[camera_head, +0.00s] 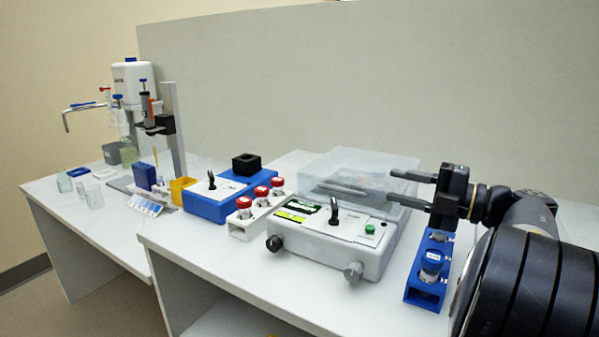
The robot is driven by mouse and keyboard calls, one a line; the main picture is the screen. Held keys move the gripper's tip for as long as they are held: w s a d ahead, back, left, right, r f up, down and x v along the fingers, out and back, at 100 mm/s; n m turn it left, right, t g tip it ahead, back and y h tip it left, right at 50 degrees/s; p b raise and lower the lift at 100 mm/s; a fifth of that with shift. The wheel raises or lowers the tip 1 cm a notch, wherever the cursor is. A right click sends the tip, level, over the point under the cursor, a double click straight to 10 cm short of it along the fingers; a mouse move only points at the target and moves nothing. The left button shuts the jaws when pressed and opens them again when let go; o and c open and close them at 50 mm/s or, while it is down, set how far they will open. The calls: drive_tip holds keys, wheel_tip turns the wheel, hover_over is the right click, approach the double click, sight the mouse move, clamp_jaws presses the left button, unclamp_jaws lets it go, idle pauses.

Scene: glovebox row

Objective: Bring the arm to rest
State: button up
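My gripper (400,186) comes in from the right side, at the end of my dark arm (520,245). Its two dark fingers point left and stand apart, with nothing visible between them. It appears in front of the clear-lidded white device (335,250) and above the blue rack (425,290). I cannot tell how far the fingers are from the clear lid (350,165). My arm covers part of the table's right side.
The blue rack holds blue-capped vials (432,262). Left of the device are a white rack (243,230) with red-capped vials and a blue device (208,203). A titrator stand (175,125) and glass beakers (93,195) stand far left. The front table edge is clear.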

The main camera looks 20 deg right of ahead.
drive_tip(key=x, duration=0.7)
drive_tip(key=shift+a+b, duration=0.2)
drive_tip(key=shift+b, duration=0.2)
drive_tip(key=shift+w+r, duration=0.1)
